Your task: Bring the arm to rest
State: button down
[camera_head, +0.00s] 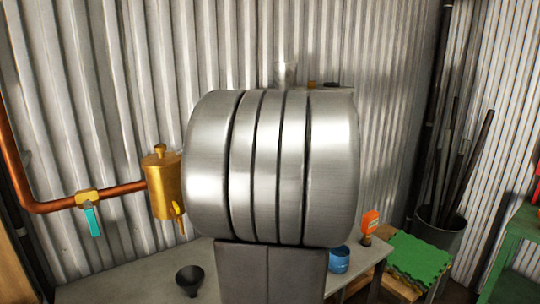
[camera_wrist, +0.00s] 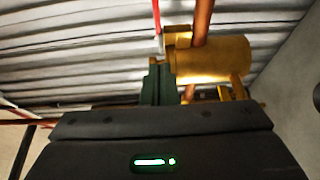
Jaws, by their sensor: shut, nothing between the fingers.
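My gripper (camera_wrist: 159,82) shows in the wrist view, with its dark body across the bottom and its dark green fingers together at the centre, shut and empty. Behind the fingers is a brass canister (camera_wrist: 222,60) on a copper pipe; I cannot tell whether they touch. In the head view, my large silver arm segment fills the middle, and my gripper is hidden. The same canister stands upright left of it, on the copper pipe (camera_head: 125,190).
A teal-handled valve (camera_head: 91,212) sits on the pipe. The grey bench (camera_head: 130,280) holds a black funnel (camera_head: 189,280), a blue can (camera_head: 339,260) and an orange-topped bottle (camera_head: 370,226). A green mat (camera_head: 420,258) and a bin of rods (camera_head: 440,232) stand right.

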jog(key=shift+v, duration=2.35)
